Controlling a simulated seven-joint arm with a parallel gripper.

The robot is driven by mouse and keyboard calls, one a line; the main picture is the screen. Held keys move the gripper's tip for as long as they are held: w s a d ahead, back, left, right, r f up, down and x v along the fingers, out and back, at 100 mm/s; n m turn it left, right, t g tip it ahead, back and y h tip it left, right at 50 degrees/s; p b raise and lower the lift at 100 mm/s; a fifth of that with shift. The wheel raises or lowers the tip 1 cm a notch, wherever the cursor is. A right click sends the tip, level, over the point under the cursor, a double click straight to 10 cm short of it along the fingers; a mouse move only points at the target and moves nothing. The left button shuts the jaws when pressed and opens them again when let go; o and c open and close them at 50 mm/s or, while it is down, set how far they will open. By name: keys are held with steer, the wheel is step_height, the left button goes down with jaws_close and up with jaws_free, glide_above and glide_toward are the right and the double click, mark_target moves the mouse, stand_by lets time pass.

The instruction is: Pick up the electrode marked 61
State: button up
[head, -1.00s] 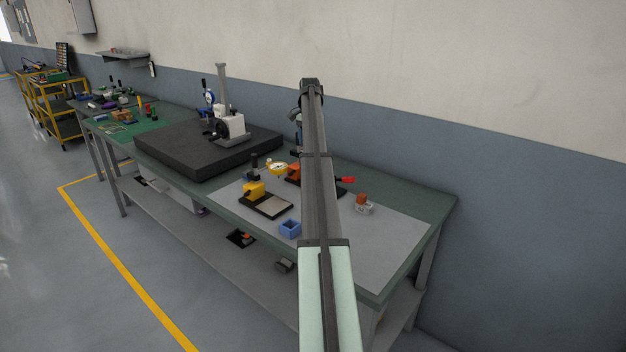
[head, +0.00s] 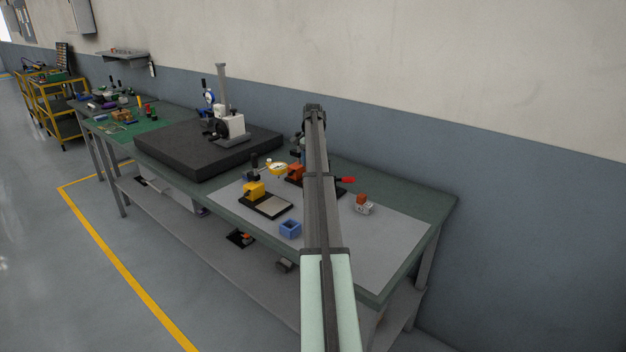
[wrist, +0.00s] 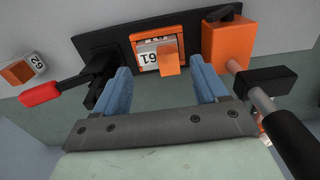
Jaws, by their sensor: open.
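The electrode marked 61 (wrist: 150,54) shows in the wrist view as a pale block with an orange copper piece. Its number is upside down, and it sits within an orange frame on a black fixture plate (wrist: 100,42). My gripper (wrist: 160,66) is open, with its two blue fingers on either side of the electrode's line and nothing visible held. Whether the fingertips reach level with the electrode is unclear. In the head view my arm hides the gripper and this electrode.
Another electrode, marked 62 (wrist: 36,65), lies left in the wrist view. A red-tipped lever (wrist: 45,93) and an orange block (wrist: 228,42) flank the frame. The head view shows a yellow clamp (head: 254,189), a blue box (head: 290,229) and a black surface plate (head: 185,148).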

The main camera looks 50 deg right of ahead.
step_height(320, 180, down, 4)
steer(key=shift+s+d+f, duration=0.1)
steer(key=c, duration=1.3)
